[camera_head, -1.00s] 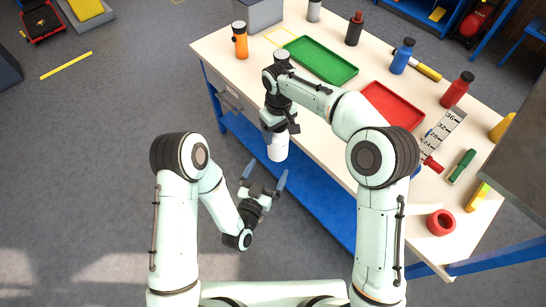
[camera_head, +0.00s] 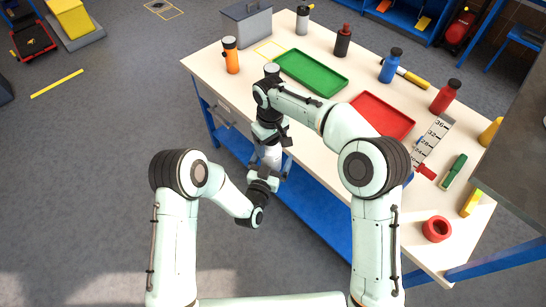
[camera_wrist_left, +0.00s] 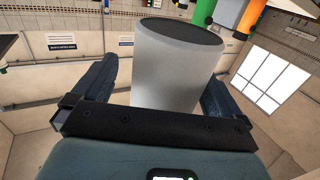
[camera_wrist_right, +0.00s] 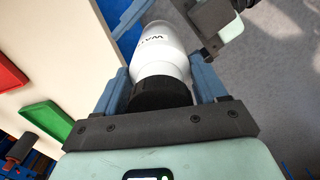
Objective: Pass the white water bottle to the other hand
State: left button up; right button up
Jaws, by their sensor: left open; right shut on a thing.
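The white water bottle (camera_head: 271,156) hangs in front of the table's near edge, with its lower part between the two grippers. My right gripper (camera_head: 270,140) is shut on its black cap end, which shows in the right wrist view with the white body (camera_wrist_right: 163,50) beyond. My left gripper (camera_head: 272,170) is open just below. In the left wrist view the bottle's base end (camera_wrist_left: 178,70) stands between the two open fingers, with a gap showing at the left finger. Part of the bottle is hidden by the grippers in the head view.
The table (camera_head: 225,85) holds a green tray (camera_head: 311,73), a red tray (camera_head: 378,117), an orange bottle (camera_head: 231,55), a blue bottle (camera_head: 390,66) and a red bottle (camera_head: 446,97). A red ring (camera_head: 437,229) lies near the right edge.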

pick_arm(q)
jog(key=c, duration=1.1)
jog(key=shift+c, duration=0.2)
pick_arm(e)
jog(key=o, duration=1.6)
jog(key=shift+c, duration=0.2)
